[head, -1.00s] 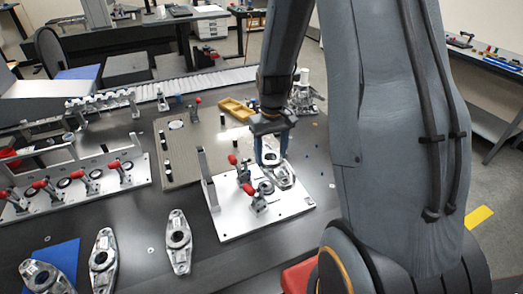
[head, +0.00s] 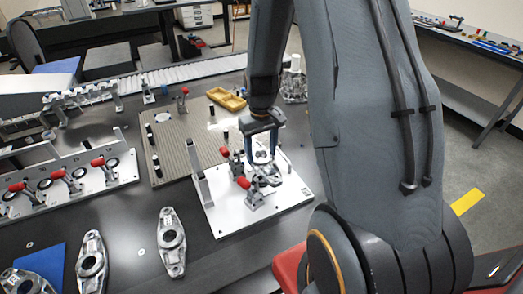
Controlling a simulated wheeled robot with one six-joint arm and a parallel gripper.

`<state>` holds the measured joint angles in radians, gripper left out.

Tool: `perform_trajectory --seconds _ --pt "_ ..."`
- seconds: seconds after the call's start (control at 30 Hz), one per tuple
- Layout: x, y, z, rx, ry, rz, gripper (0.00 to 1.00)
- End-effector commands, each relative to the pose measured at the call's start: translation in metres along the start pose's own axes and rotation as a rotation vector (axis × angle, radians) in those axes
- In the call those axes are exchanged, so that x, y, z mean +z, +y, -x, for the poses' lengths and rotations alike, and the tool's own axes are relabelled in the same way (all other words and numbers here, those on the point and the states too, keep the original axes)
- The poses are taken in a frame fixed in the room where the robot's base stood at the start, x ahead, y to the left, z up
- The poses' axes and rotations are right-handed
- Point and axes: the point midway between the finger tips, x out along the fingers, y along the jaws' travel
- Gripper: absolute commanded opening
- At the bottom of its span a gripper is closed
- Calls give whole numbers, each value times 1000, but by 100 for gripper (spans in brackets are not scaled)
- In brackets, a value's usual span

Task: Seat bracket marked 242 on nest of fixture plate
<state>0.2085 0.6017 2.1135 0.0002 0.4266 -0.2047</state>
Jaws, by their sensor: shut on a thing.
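The fixture plate (head: 228,216) is a pale metal plate with an upright post and red-handled toggle clamps (head: 249,192), at the middle of the dark table. My gripper (head: 262,158) is over the plate, fingers pointing down, shut on a grey metal bracket (head: 268,178). The bracket is at the clamps, over the plate's middle. Its marking is not legible. The nest is hidden behind the bracket and clamps, and I cannot tell whether the bracket touches it.
Several similar brackets lie at the front left, one (head: 172,243) nearest the plate. A blue mat (head: 42,262) is at the left front corner. A clamp fixture (head: 122,172) stands at left. A ribbed plate (head: 172,160) and a yellow tray (head: 227,98) are behind.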

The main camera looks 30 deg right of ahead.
Motion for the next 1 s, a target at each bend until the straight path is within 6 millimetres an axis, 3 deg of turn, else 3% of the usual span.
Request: perform_trajectory --seconds 1.0 --pt "0 0 -57 0 1 0 18"
